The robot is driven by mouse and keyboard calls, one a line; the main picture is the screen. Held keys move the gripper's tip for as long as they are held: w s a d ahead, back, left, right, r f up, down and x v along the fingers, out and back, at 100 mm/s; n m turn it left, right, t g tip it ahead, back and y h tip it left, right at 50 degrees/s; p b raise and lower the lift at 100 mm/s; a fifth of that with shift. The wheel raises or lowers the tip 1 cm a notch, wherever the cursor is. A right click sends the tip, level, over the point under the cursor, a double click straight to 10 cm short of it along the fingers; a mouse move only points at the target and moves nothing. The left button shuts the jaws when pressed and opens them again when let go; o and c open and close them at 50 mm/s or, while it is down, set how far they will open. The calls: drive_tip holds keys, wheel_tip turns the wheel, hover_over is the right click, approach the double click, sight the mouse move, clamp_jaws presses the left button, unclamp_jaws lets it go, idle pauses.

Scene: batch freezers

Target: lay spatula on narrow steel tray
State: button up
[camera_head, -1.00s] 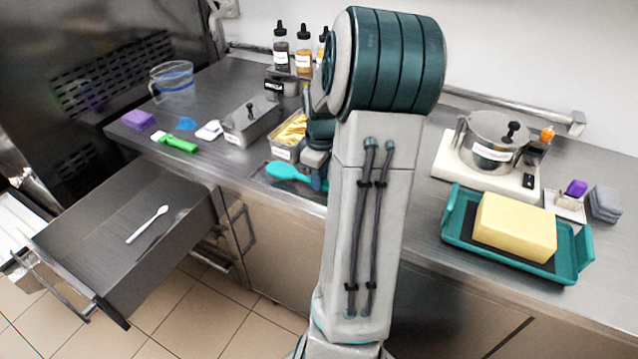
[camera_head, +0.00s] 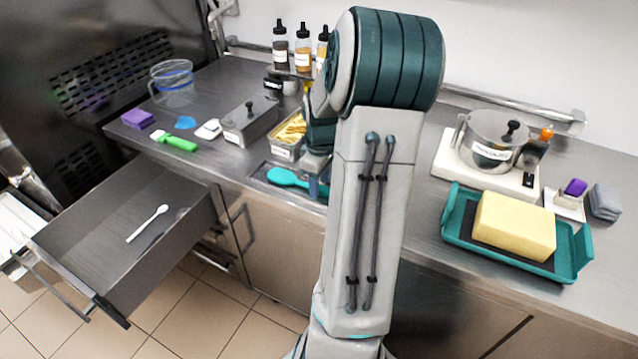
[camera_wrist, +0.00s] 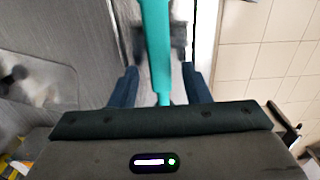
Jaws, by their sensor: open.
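The teal spatula (camera_head: 284,177) lies at the front edge of the counter, its broad head to the left, over the narrow steel tray (camera_head: 257,177). It appears to rest on the tray, though my arm hides the handle end and part of the tray. In the wrist view its teal handle (camera_wrist: 155,45) runs between the two dark fingers of my gripper (camera_wrist: 160,72). The fingers stand apart, with a gap visible on each side of the handle. In the head view my gripper is mostly hidden behind my arm; one blue finger shows.
Behind the tray are a container with yellow contents (camera_head: 286,150) and a lidded steel box (camera_head: 250,122). A green-handled brush (camera_head: 175,142) lies left. An open drawer (camera_head: 105,240) holding a white spoon (camera_head: 147,223) juts out at lower left. A teal tray with a yellow block (camera_head: 515,225) stands right.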

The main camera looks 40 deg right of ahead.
wheel_tip(320, 180, up, 11)
drive_tip(key=s+a+m+t, duration=0.1)
drive_tip(key=s+a, duration=0.3)
drive_tip(key=a, duration=0.5)
drive_tip(key=s+a+m+t, duration=0.1)
drive_tip(key=s+a, duration=0.3)
drive_tip(key=a, duration=0.5)
drive_tip(key=s+a+m, duration=0.2)
drive_tip(key=s+a, duration=0.2)
drive_tip(key=a, duration=0.5)
drive_tip(key=shift+s+m+t, duration=0.15)
drive_tip(key=shift+m+t, duration=0.15)
drive_tip(key=shift+t, duration=0.1)
drive_tip(key=shift+a+r, duration=0.1)
